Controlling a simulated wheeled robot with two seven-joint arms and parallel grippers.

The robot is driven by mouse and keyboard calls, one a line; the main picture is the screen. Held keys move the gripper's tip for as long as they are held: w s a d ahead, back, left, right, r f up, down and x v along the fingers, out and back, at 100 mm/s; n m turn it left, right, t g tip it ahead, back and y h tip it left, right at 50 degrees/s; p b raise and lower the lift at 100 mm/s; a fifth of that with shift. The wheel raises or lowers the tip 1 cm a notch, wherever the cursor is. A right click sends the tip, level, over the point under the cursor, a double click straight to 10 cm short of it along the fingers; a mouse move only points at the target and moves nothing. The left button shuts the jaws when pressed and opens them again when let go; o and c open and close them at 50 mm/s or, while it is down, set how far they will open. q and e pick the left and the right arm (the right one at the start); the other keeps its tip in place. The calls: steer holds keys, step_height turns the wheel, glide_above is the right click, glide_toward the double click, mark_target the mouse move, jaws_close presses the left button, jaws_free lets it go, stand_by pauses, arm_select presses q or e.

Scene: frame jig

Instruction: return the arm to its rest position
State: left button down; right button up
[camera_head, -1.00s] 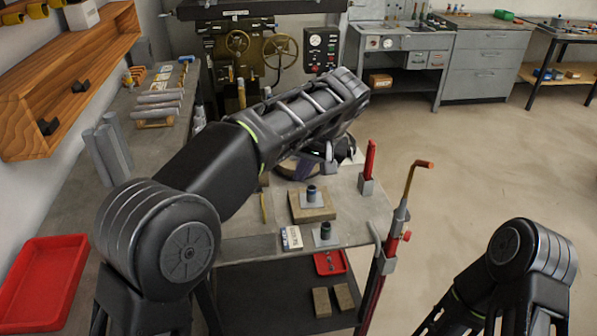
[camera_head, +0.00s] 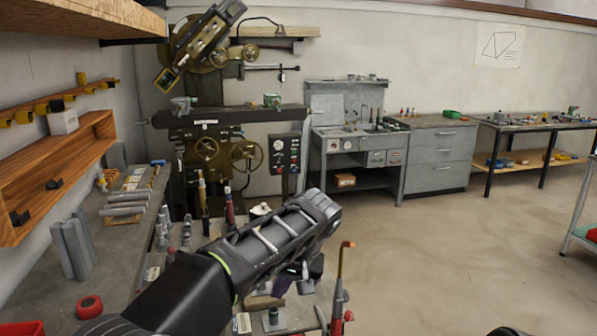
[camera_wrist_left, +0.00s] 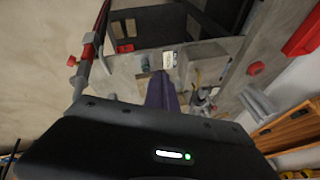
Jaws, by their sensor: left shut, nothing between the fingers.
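My left arm (camera_head: 265,245) reaches from the lower left over the small work table, with its wrist bent down at the end. My left gripper (camera_head: 281,284) is partly hidden below the wrist. In the left wrist view its purple-grey fingers (camera_wrist_left: 160,82) are together, with nothing seen between them, pointing at the grey table top (camera_wrist_left: 125,68). Only a dark bit of what looks like my right arm (camera_head: 508,331) shows at the bottom edge; its gripper is out of frame.
A torch with a copper tip (camera_head: 343,270) stands close right of my left wrist. A wooden block (camera_head: 262,302) and a small labelled box (camera_head: 241,323) are below. The side bench (camera_head: 125,235) and wall shelf (camera_head: 60,175) are left. Open floor (camera_head: 450,250) lies right.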

arm_select(q)
steer(key=s+f+m+g+h, duration=0.15)
steer(key=s+f, duration=0.35)
steer(key=f, duration=1.1)
steer(key=s+f+g+h, duration=0.2)
steer(key=s+f+h, duration=0.15)
steer(key=f, duration=1.15)
steer(key=s+a+f+n+h, duration=0.1)
steer(key=s+f, duration=0.5)
steer(key=s, duration=0.6)
steer(key=s+a+f+n+h, duration=0.1)
steer(key=s+f+n, duration=0.2)
steer(key=s+f, duration=0.4)
steer(key=s, duration=0.6)
steer(key=shift+s+a+h, duration=0.2)
steer(key=shift+a+h, duration=0.1)
steer(key=shift+a, duration=0.1)
steer(key=c, duration=2.2)
jaws_free()
